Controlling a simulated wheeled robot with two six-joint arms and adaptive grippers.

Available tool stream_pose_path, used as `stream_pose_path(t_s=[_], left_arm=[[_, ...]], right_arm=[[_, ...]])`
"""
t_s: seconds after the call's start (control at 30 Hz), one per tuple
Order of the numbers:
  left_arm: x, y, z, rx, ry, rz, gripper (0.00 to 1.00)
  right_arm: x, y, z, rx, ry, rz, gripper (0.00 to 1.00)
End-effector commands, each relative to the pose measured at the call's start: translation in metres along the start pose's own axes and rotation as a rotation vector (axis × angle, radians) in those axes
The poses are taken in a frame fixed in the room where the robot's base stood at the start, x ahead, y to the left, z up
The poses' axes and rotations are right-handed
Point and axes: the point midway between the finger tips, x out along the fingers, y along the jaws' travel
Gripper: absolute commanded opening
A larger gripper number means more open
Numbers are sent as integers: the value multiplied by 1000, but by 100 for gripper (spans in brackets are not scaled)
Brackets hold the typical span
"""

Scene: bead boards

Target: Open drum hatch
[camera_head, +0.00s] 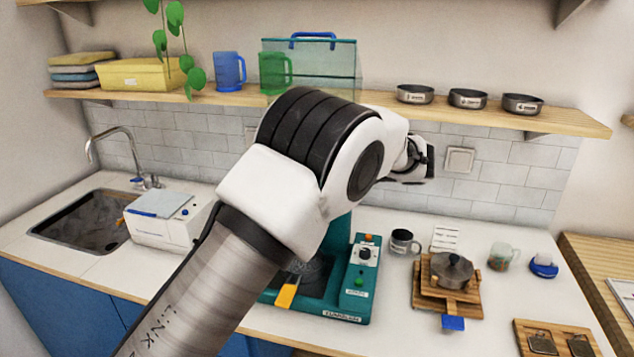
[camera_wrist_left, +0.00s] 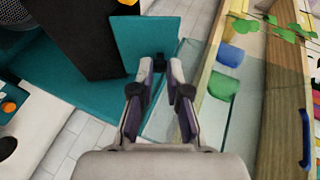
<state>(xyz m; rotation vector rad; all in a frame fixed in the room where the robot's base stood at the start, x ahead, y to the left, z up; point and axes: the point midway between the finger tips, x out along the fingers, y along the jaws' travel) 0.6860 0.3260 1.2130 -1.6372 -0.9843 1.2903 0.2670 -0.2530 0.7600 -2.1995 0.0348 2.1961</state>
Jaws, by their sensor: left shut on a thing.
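A teal machine (camera_head: 345,306) stands on the counter, mostly behind my left arm in the head view. Its drum and hatch are hidden there. The wrist view shows its teal body (camera_wrist_left: 62,85), a dark block and a flat teal panel (camera_wrist_left: 145,38), which looks like the hatch. My left gripper (camera_wrist_left: 167,66) has its fingertips close together at the panel's lower edge, shut on it. The exact contact is hard to make out. In the head view the fingertips are hidden behind my arm. My right gripper is in neither view.
A wooden shelf (camera_head: 560,120) above holds a see-through teal case (camera_head: 340,60), mugs (camera_head: 229,72) and bowls. On the counter stand a grey mug (camera_head: 402,242), a wooden stand (camera_head: 432,298) and a white box (camera_head: 160,230). The sink (camera_head: 85,222) is at left.

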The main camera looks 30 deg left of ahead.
Motion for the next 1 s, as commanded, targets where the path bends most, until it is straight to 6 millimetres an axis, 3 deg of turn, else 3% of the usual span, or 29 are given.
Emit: stream_pose_path(t_s=[0.03,0.33,0.37,0.47,0.5,0.83,1.0], left_arm=[[0,10,-1,16,6,-40,0],[-9,24,-4,125,4,-303,0],[-11,16,-5,125,4,-305,6],[-12,14,-5,124,2,-301,41],[-12,14,-5,124,2,-300,44],[-12,11,-6,122,1,-298,44],[-23,-16,-9,119,2,-298,44]], right_arm=[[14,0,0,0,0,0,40],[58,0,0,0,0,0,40],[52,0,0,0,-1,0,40],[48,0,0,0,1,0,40],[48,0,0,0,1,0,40],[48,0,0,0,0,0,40],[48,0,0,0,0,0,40]])
